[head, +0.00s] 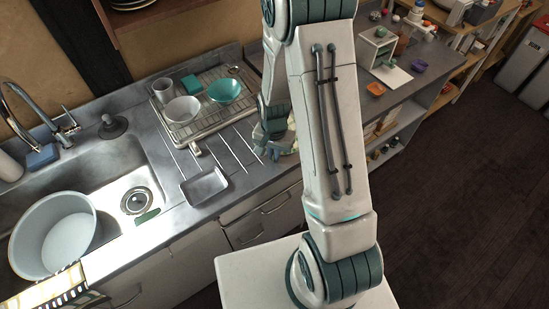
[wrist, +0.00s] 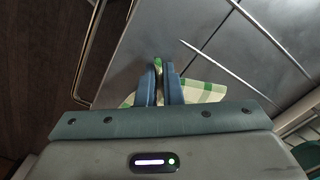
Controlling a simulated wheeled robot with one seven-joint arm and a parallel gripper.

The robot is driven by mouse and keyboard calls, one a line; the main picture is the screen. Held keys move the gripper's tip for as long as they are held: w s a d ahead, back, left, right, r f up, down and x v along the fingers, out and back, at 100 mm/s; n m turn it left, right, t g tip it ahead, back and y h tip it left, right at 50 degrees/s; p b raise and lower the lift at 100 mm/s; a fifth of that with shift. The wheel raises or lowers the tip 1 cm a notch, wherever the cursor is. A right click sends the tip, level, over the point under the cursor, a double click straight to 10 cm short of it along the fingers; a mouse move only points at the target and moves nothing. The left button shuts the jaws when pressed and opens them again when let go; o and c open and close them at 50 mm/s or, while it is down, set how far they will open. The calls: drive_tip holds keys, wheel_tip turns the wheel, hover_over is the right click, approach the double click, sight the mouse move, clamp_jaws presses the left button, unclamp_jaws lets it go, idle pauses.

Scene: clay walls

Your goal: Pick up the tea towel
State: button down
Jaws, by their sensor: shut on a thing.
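The tea towel (wrist: 206,92) is a green-and-white checked cloth in the wrist view. My gripper (wrist: 163,70) is shut on it, and a green bit of the cloth shows between the blue fingertips. More cloth spreads out on both sides of the fingers, mostly to the right. The rest of the towel is hidden behind the gripper body. In the head view my gripper (head: 268,151) is at the counter to the right of the drainer grooves, partly hidden by my arm. Little of the towel can be made out there.
A dish rack (head: 212,127) with a teal bowl (head: 225,90), a white bowl (head: 183,109) and a mug (head: 163,90) stands left of my gripper. A sink (head: 112,160) and a large tub (head: 50,236) are further left. A shelf unit with small objects is right.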

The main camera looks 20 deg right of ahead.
wheel_tip(320, 180, up, 12)
drive_tip(key=p, duration=0.8)
wheel_tip(320, 180, up, 9)
drive_tip(key=p, duration=0.2)
